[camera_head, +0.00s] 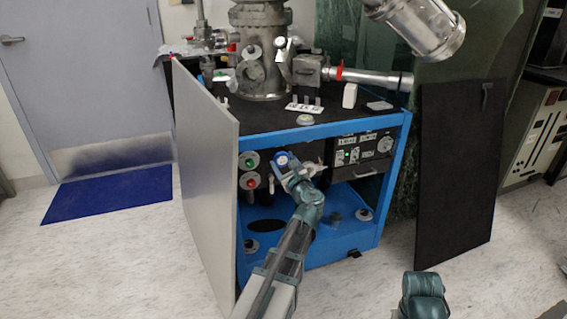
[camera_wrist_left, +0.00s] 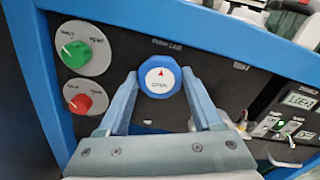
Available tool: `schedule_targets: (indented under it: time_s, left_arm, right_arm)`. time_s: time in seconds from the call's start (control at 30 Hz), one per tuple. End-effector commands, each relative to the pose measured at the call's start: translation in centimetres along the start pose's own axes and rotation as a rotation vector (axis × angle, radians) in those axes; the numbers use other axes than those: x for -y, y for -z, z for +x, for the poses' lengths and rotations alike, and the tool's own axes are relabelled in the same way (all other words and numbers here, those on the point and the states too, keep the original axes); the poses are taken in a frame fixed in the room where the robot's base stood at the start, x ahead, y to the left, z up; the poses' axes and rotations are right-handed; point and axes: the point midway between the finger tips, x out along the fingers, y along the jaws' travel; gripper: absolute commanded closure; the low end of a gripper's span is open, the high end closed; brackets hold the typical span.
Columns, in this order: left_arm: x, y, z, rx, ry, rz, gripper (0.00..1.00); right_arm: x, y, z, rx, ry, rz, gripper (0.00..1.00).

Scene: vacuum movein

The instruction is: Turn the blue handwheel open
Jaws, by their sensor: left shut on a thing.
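The blue handwheel (camera_wrist_left: 160,80) is on the black front panel of the blue cart. Its white face carries a red arrow and lettering. It also shows in the head view (camera_head: 282,159). My left gripper (camera_wrist_left: 161,88) is shut on the handwheel, with one finger on each side of its rim. In the head view my left gripper (camera_head: 292,172) reaches up to the panel and partly covers the handwheel's lower side. Of my right arm only a teal part (camera_head: 424,296) shows at the bottom right; its gripper is not in view.
A green knob (camera_wrist_left: 84,51) and a red knob (camera_wrist_left: 88,102) sit left of the handwheel. A grey side panel (camera_head: 207,180) stands open at the cart's left. A black panel (camera_head: 460,170) leans at the right. The floor in front is clear.

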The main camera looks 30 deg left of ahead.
Motion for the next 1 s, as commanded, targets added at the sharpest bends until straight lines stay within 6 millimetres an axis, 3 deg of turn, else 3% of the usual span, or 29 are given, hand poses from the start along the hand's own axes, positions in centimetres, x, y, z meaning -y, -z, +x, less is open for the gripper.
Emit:
schedule_targets:
  time_s: [1.0]
  left_arm:
    - [-0.14,0.06,-0.06,0.000,-0.001,-0.958,0.89]
  right_arm:
    - [0.01,0.01,0.08,0.000,0.000,0.000,1.00]
